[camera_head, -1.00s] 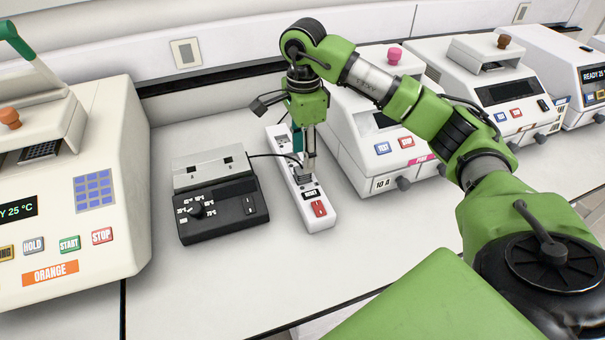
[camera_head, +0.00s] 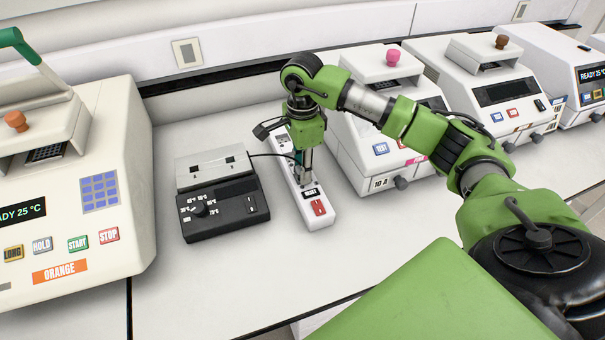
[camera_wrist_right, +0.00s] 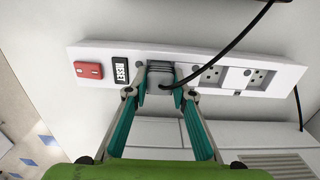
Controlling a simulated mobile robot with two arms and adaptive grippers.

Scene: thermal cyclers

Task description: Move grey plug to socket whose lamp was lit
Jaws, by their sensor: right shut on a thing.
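The grey plug (camera_wrist_right: 160,72) is between the fingertips of my right gripper (camera_wrist_right: 161,88), which is shut on it. The gripper also shows in the head view (camera_head: 304,178), pointing down at the white socket strip (camera_head: 321,222). In the right wrist view the plug is at the strip's socket position beside the RESET button (camera_wrist_right: 121,69). I cannot tell how deep it sits. Two empty sockets (camera_wrist_right: 210,75) (camera_wrist_right: 259,79) show to its right. The strip's far end is partly hidden by the gripper in the head view. I see no lit lamp. My left gripper is not in view.
A black cable (camera_wrist_right: 228,48) runs from the plug. A black dial heater block (camera_head: 222,208) stands left of the strip. The ORANGE cycler (camera_head: 120,200) is at left, and more white cyclers (camera_head: 363,150) stand close at right. The front bench (camera_head: 230,270) is clear.

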